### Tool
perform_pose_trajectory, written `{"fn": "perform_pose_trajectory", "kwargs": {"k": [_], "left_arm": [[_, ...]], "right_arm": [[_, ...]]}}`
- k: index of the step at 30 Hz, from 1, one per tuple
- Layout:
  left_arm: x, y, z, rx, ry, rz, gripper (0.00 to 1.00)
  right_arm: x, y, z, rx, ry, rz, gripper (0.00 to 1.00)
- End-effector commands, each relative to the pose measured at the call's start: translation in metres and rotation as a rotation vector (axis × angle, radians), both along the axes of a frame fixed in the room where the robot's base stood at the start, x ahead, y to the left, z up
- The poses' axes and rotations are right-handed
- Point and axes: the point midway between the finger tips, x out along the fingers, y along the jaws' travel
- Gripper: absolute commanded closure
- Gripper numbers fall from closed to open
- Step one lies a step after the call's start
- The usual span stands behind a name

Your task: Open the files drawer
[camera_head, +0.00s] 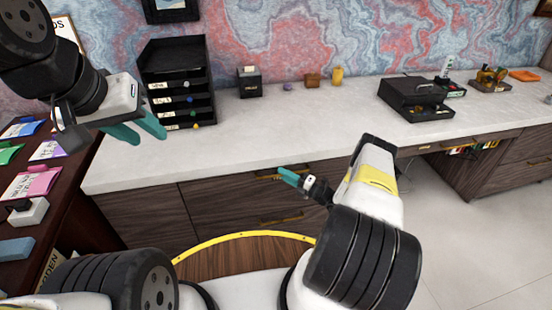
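A black stacked drawer unit (177,68) stands on the pale countertop at the back left. Its front has several small drawers with white labels and coloured knobs, among them a blue knob (189,99) and a green knob (193,112). The label text is too small to read, so I cannot tell which drawer is the files drawer. My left gripper (146,129) is in front of the unit's lower left, its teal fingers apart and empty. My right gripper (289,176) is low, in front of the wooden cabinet, away from the unit; its finger gap is not clear.
The countertop (290,120) is clear in the middle. A black box (249,82), small wooden and yellow items and another black drawer box (415,98) stand along the back. Wooden drawers (240,205) with brass handles are below. A dark side table with coloured packets is left.

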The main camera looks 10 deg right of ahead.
Motion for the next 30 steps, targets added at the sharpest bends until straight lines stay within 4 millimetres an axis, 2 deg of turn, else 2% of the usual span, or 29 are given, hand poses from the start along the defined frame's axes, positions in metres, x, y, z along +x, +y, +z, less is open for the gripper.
{"fn": "perform_pose_trajectory", "kwargs": {"k": [5, 8, 30], "left_arm": [[0.0, 0.0, 0.0, 0.0, 0.0, 0.0, 0.64], [0.0, 0.0, 0.0, 0.0, 0.0, 0.0, 0.64], [0.0, 0.0, 0.0, 0.0, 0.0, 0.0, 0.64]], "right_arm": [[-0.0001, 0.0001, 0.0, 0.0, 0.0, 0.0, 0.82], [-0.0002, 0.0001, -0.0001, 0.0, 0.0, 0.001, 1.0], [-0.0005, 0.0001, -0.0006, -0.002, 0.001, 0.001, 1.0]]}}
